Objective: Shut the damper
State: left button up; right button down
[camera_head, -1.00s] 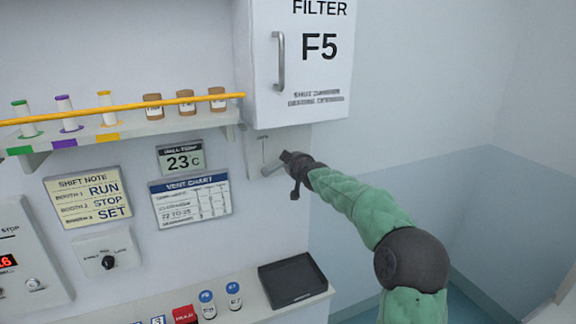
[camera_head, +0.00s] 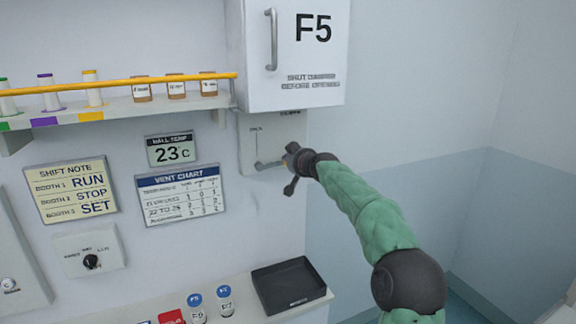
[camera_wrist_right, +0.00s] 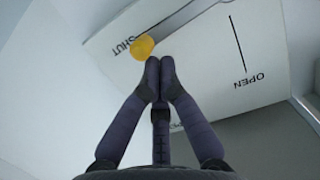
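The damper plate (camera_head: 247,148) is on the wall under the filter box. Its grey lever (camera_head: 268,164) runs nearly level to the right, its far end hidden behind my right gripper (camera_head: 292,172). In the right wrist view, the lever (camera_wrist_right: 185,18) ends in a yellow knob (camera_wrist_right: 142,47) beside the printed word SHUT; the OPEN mark with its line is apart from it. My right gripper (camera_wrist_right: 160,62) has its fingertips together and empty, right by the knob. I cannot tell whether they touch it. My left gripper is not in view.
The filter box F5 (camera_head: 298,60) hangs just above the plate. A shelf (camera_head: 125,108) with a yellow rail (camera_head: 120,84) and several vials is at left. A black tray (camera_head: 288,288) sits on the ledge below. The wall at right is clear.

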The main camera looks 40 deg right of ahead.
jog(key=shift+d+f+m+b, duration=0.1)
jog(key=shift+f+m+b, duration=0.2)
jog(key=shift+b, duration=0.15)
jog(key=shift+r, duration=0.1)
jog(key=s+a+r+p, duration=0.2)
jog(key=s+r, duration=0.4)
jog(key=s, duration=0.3)
jog(key=shift+s+a+r, duration=0.15)
jog(key=shift+s+a, duration=0.05)
dwell(0.5)
dwell(0.4)
